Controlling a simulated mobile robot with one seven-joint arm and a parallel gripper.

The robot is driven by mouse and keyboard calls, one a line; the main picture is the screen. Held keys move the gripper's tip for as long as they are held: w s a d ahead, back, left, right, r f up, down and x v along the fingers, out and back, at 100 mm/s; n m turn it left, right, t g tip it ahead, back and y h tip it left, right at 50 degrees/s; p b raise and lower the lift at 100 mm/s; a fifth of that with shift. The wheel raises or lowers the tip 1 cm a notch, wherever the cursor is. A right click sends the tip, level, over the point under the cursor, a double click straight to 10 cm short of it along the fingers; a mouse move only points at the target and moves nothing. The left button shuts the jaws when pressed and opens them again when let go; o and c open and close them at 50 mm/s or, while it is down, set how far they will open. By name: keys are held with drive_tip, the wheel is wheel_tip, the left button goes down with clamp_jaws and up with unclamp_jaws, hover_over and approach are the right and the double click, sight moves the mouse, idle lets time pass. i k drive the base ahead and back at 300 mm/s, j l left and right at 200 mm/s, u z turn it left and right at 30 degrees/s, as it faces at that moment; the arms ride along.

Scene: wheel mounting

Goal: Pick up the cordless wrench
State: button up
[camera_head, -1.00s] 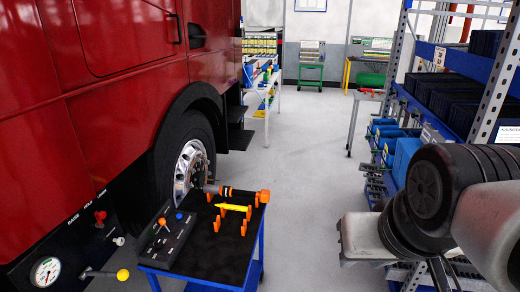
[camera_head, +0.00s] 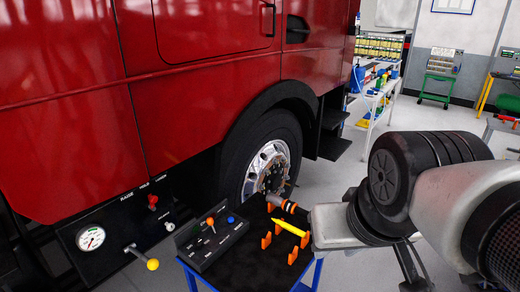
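The cordless wrench appears to be the orange-and-black tool (camera_head: 287,205) at the back edge of the small cart (camera_head: 245,264), in front of the truck wheel. Dark, slender parts that may be my gripper (camera_head: 412,266) show below the arm at the lower right, apart from the tool. I cannot make out fingertips or whether they are open.
On the cart are a yellow bar (camera_head: 290,228) on orange holders and a black control box (camera_head: 212,236). The truck wheel (camera_head: 262,160) is close behind. A panel with a gauge (camera_head: 91,238) and yellow-knobbed lever is at left. Shelving (camera_head: 380,80) stands farther back.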

sight(288, 206)
drive_tip(key=i+l+u, duration=0.15)
drive_tip(key=l+u, duration=0.15)
drive_tip(key=i+l+u, duration=0.15)
drive_tip(key=l+u, duration=0.15)
drive_tip(key=i+l+u, duration=0.1)
drive_tip(key=l+u, duration=0.15)
drive_tip(key=l, duration=0.15)
drive_tip(key=i+l+u, duration=0.15)
drive_tip(key=l+u, duration=0.15)
drive_tip(key=l, duration=0.2)
drive_tip(key=l+u, duration=0.25)
drive_tip(key=l, duration=0.25)
drive_tip(key=i+l+u, duration=0.1)
drive_tip(key=l, duration=0.4)
drive_tip(key=l+u, duration=0.1)
drive_tip(key=l, duration=0.45)
drive_tip(key=l+u, duration=0.45)
drive_tip(key=l, duration=0.6)
drive_tip(key=l+u, duration=0.25)
drive_tip(key=u, duration=0.15)
